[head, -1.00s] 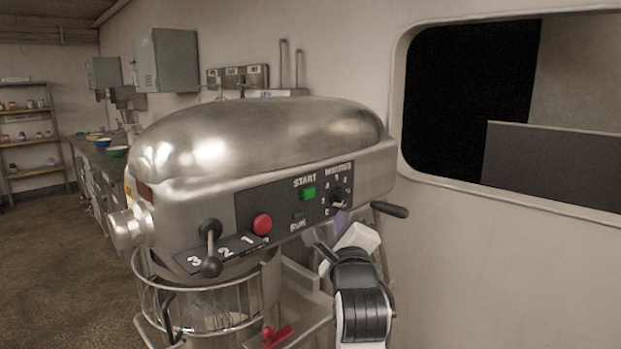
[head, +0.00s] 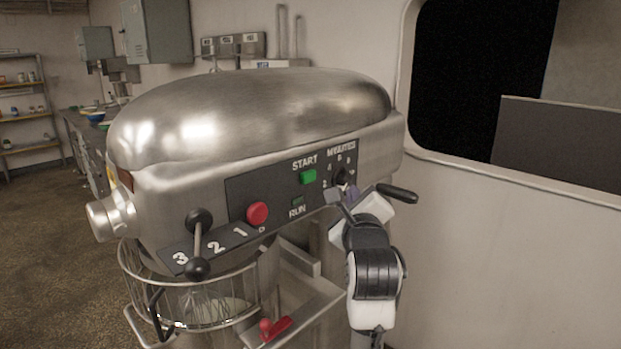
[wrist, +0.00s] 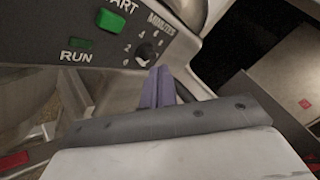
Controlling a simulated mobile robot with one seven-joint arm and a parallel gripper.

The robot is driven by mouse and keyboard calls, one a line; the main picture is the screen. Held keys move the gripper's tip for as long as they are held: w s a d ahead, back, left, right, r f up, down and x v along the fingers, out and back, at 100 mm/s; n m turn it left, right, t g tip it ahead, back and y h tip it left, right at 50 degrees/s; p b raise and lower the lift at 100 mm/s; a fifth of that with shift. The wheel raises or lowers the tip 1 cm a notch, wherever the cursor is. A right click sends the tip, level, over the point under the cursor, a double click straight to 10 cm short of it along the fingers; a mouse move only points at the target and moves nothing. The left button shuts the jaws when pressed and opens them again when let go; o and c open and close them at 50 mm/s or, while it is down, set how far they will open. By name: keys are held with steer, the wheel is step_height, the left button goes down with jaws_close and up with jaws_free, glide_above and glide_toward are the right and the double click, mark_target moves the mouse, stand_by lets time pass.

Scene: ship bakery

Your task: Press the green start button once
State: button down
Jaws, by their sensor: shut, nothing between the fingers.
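The green start button (head: 307,177) is on the dark control panel (head: 240,196) of a steel mixer, under the word START. It also shows at the upper left of the wrist view (wrist: 110,20). My gripper (head: 341,193) is shut and empty, in front of the panel's right end, to the right of and a little below the button. In the wrist view its purple fingers (wrist: 158,88) are together, with their tips just below the minutes dial (wrist: 145,52). The button is unobstructed in both views. I cannot tell whether the fingertips touch the panel.
A red button (head: 257,212) and a speed lever (head: 198,243) are left of the green button. A dark RUN lamp (head: 298,201) lies below it. A black handle (head: 397,193) sticks out at the right. A wire bowl guard (head: 190,300) is below.

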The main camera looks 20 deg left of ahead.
mark_target(308, 177)
steer(key=w+a, duration=0.3)
steer(key=a, duration=0.5)
steer(key=shift+a, duration=0.2)
stand_by(1.9)
steer(key=shift+w+a, duration=0.1)
steer(key=shift+a, duration=0.2)
